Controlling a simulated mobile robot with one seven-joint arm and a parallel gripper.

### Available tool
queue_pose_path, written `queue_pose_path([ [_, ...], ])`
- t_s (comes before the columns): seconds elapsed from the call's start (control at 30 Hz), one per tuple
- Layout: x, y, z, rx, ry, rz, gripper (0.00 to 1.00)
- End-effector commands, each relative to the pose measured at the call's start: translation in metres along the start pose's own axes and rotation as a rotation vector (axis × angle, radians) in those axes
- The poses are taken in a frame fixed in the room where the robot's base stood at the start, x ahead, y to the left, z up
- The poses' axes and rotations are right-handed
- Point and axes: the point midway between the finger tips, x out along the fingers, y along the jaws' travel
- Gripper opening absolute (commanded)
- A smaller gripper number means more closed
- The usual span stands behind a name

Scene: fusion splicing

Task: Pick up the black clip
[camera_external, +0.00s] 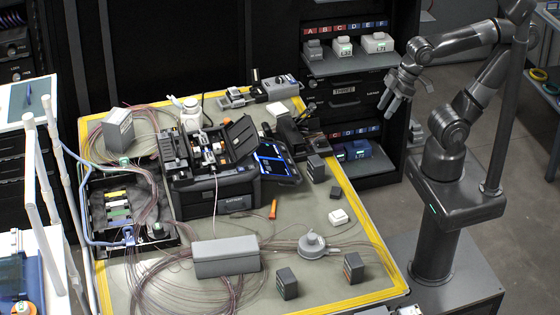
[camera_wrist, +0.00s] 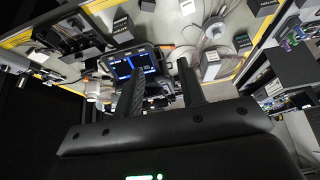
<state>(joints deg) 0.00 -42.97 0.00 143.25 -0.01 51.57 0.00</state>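A small black piece (camera_external: 335,192), which looks like the black clip, lies on the table right of the splicer, near a small white box. It is too small to make out its shape, and I cannot pick it out surely in the wrist view. My gripper (camera_external: 394,104) hangs in the air beyond the table's right edge, well above and to the right of the black piece. In the wrist view, the two fingers of my gripper (camera_wrist: 158,67) stand apart with nothing held between them. The table and a lit screen show beyond them.
The black splicer (camera_external: 215,185) with its lit blue screen (camera_external: 273,163) stands mid-table. Shelves (camera_external: 350,62) stand behind.

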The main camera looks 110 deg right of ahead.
Motion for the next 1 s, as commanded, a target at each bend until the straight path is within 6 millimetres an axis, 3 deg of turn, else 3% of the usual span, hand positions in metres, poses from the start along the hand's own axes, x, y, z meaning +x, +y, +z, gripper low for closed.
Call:
queue_pose_path([
  [0.4, 0.0000, 0.0000, 0.0000, 0.000, 0.000, 0.000, 0.36],
  [0.77, 0.0000, 0.0000, 0.0000, 0.000, 0.000, 0.000, 0.65],
  [1.0, 0.0005, 0.0000, -0.0004, 0.002, -0.002, 0.000, 0.65],
])
